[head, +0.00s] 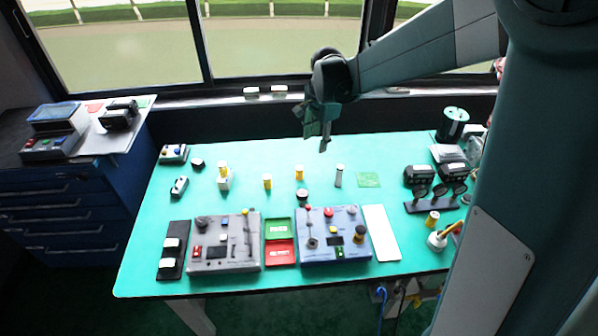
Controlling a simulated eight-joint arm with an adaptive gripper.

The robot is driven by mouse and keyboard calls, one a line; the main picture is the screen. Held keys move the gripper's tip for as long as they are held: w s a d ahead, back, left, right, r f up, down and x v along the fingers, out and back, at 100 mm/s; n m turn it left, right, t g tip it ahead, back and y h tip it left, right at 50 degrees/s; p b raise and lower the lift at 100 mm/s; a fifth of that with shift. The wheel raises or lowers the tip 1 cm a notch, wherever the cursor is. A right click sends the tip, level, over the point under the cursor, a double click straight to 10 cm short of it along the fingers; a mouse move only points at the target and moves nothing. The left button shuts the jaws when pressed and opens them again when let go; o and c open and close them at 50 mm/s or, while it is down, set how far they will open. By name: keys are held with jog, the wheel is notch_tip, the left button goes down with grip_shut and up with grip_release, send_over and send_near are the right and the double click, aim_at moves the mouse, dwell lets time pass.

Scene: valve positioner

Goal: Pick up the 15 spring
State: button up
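Several small upright cylinders stand on the green table (140,262). A yellow one (299,172), another yellow one (267,181) and a silver-grey one (339,176) stand near the middle. A further yellow one (223,166) stands at the left, above a white block. No number is readable on any of them, so I cannot tell which is the 15 spring. My gripper (322,136) hangs above the far side of the table, apart from the cylinders. Its fingers are small and seen from an angle. I see nothing held between them.
A grey control box (222,262) and a blue-grey one (335,250) stand along the front, with green (278,228) and red (279,253) trays between them. A white panel (381,233) lies to their right. Black gauges (418,175) stand at right. The table's back middle is clear.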

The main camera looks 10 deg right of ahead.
jog(key=w+a+f+m+g, duration=0.1)
jog(key=w+a+f+m, duration=0.2)
jog(key=w+f, duration=0.55)
jog(key=m+g, duration=0.1)
jog(key=m, duration=0.2)
send_over(299, 168)
notch_tip(299, 168, down, 11)
jog(key=shift+d+r, duration=0.1)
jog(key=shift+r, duration=0.1)
jog(key=shift+w+f, duration=0.1)
jog(key=shift+f, duration=0.15)
jog(key=shift+f, duration=0.1)
jog(key=shift+f, duration=1.2)
jog(key=shift+f, duration=0.1)
jog(key=shift+f+b, duration=0.35)
jog(key=shift+f, duration=2.15)
jog(key=shift+c, duration=0.3)
